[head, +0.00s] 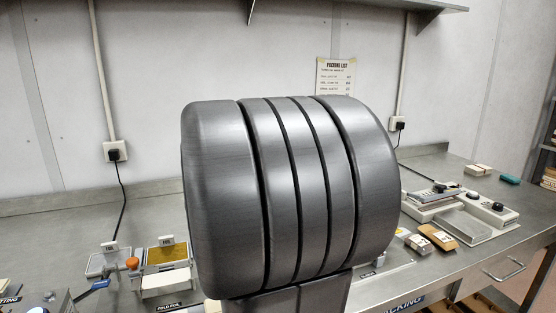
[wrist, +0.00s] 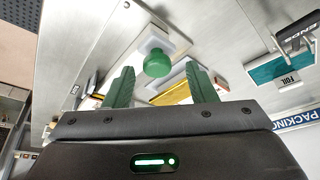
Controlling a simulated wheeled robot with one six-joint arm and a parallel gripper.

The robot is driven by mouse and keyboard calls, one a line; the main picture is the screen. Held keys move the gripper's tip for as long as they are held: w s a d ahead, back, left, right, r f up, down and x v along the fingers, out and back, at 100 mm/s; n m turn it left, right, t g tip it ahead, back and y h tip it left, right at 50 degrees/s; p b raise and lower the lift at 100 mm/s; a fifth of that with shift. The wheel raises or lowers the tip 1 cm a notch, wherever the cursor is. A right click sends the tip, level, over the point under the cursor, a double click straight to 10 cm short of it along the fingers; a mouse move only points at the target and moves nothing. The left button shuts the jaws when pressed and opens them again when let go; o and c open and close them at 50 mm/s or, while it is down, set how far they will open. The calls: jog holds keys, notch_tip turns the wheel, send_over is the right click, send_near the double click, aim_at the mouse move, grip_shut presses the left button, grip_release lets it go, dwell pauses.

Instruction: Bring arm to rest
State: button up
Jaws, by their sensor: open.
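My gripper (wrist: 160,86) shows in the wrist view with its two green fingers spread apart and nothing held between them. A green round knob on a white block (wrist: 157,52) lies beyond the fingertips, and a gold sheet (wrist: 172,94) shows between the fingers. I cannot tell how far off these are. In the head view a large grey ribbed part of my own arm fills the middle and hides the bench behind it. My gripper does not show there.
The steel bench (head: 440,170) runs along the wall. At left stand a gold-topped tray (head: 168,252) and an orange knob (head: 132,263). At right are a grey device (head: 460,222) and small brown boxes (head: 437,237). A shelf (head: 350,3) hangs above. In the wrist view a teal foil tray (wrist: 280,70) lies at right.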

jog(key=w+d+p, duration=0.1)
jog(key=d+p, duration=0.2)
jog(key=d, duration=0.1)
jog(key=w+d+p, duration=0.2)
jog(key=d+p, duration=0.1)
jog(key=d, duration=0.2)
jog(key=w+d+p, duration=0.2)
jog(key=d+p, duration=0.1)
jog(key=d, duration=0.2)
jog(key=shift+w+d+f, duration=0.1)
jog(key=shift+w+f, duration=0.1)
jog(key=shift+f, duration=0.2)
jog(key=shift+w+d+r, duration=0.1)
jog(key=shift+d, duration=0.05)
jog(key=b+v, duration=0.1)
jog(key=v, duration=1.2)
jog(key=shift+r, duration=0.1)
